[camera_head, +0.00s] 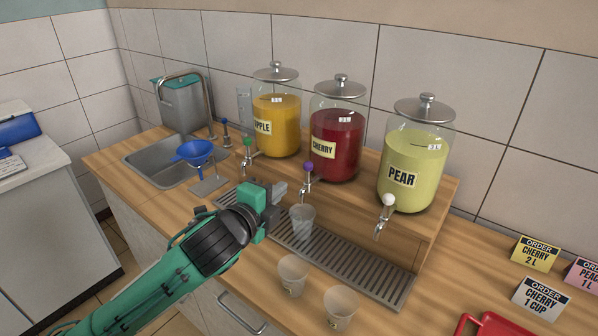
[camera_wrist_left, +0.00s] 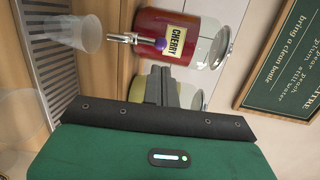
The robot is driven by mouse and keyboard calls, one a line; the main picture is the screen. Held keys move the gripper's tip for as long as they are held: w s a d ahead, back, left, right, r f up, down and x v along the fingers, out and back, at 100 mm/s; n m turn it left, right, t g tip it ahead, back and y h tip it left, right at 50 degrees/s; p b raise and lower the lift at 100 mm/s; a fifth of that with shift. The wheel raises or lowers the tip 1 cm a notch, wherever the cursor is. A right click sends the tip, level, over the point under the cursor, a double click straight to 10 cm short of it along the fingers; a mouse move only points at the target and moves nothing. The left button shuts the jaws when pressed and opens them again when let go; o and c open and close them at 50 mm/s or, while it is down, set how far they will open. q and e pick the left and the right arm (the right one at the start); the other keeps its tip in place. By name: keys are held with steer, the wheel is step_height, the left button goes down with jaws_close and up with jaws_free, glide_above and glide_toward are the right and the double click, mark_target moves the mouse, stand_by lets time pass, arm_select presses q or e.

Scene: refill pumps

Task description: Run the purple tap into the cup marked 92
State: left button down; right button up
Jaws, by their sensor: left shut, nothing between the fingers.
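The purple tap (camera_head: 309,168) is on the cherry dispenser (camera_head: 338,130), which holds red liquid. It also shows in the left wrist view (camera_wrist_left: 158,43). A clear cup (camera_head: 302,222) stands on the drip tray under this tap, and it shows sideways in the left wrist view (camera_wrist_left: 80,32). No number is readable on it. Two more cups, one (camera_head: 293,276) and another (camera_head: 339,308), stand on the counter in front; their marks are too small to read. My left gripper (camera_head: 281,189) is shut and empty, just left of the purple tap and apart from it. My right gripper is out of view.
The apple dispenser (camera_head: 276,125) with a green tap (camera_head: 247,145) is to the left, the pear dispenser (camera_head: 414,165) with a white tap (camera_head: 388,202) to the right. A blue funnel (camera_head: 195,152) is near the sink. Order cards (camera_head: 536,253) and a red object (camera_head: 490,325) are at right.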

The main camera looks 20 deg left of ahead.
mark_target(305, 169)
arm_select(q)
steer(key=p+x, duration=0.1)
steer(key=x, duration=0.7)
steer(key=shift+w+p, duration=0.35)
steer(key=shift+p, duration=0.05)
steer(key=shift+w+d, duration=0.1)
steer(key=shift+w, duration=0.3)
steer(key=shift+f, duration=0.1)
